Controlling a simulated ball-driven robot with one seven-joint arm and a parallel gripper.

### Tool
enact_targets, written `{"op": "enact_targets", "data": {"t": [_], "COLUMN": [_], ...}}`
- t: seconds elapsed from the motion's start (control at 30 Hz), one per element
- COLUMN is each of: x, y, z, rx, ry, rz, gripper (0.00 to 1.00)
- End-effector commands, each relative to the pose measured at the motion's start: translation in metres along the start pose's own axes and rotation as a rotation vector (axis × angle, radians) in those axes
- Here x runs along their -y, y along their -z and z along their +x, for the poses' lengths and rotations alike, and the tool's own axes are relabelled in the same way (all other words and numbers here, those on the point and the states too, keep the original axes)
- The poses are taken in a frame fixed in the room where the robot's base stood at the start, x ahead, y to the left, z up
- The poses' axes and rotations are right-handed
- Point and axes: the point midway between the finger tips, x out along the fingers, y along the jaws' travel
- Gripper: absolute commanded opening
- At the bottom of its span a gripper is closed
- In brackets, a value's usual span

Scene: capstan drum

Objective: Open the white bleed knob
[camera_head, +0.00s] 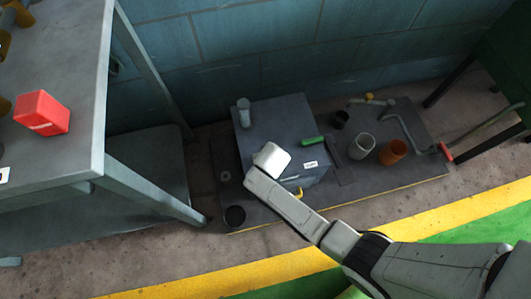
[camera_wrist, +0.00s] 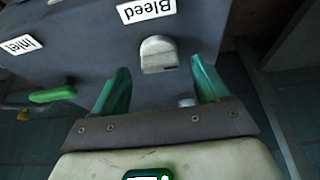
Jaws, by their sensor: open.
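The bleed knob (camera_wrist: 158,50) is a pale grey-white, rounded knob on the dark grey box, close to the "Bleed" label (camera_wrist: 146,9), which appears upside down in the wrist view. My gripper (camera_wrist: 159,66) is open, with its two green fingers on either side of the knob in the picture. Nothing shows between the fingers but the knob, and I cannot tell whether they touch it. In the head view the white end of my arm (camera_head: 272,158) is over the box's front and hides the knob and the fingers.
A green handle (camera_wrist: 52,95) is beside the "Inlet" label (camera_wrist: 20,44). A grey table with a red block (camera_head: 41,113) stands left.

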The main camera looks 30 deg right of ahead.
Motion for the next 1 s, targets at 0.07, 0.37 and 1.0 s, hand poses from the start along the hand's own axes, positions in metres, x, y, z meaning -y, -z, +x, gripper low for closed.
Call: {"op": "enact_targets", "data": {"t": [0.07,0.37,1.0], "x": [0.0,0.0,0.0], "y": [0.001,0.001,0.0], "z": [-0.02,-0.073,-0.09], "rx": [0.0,0.0,0.0], "ry": [0.001,0.001,0.0], "rz": [-0.001,-0.001,0.0], "gripper": [0.74,0.74,0.74]}}
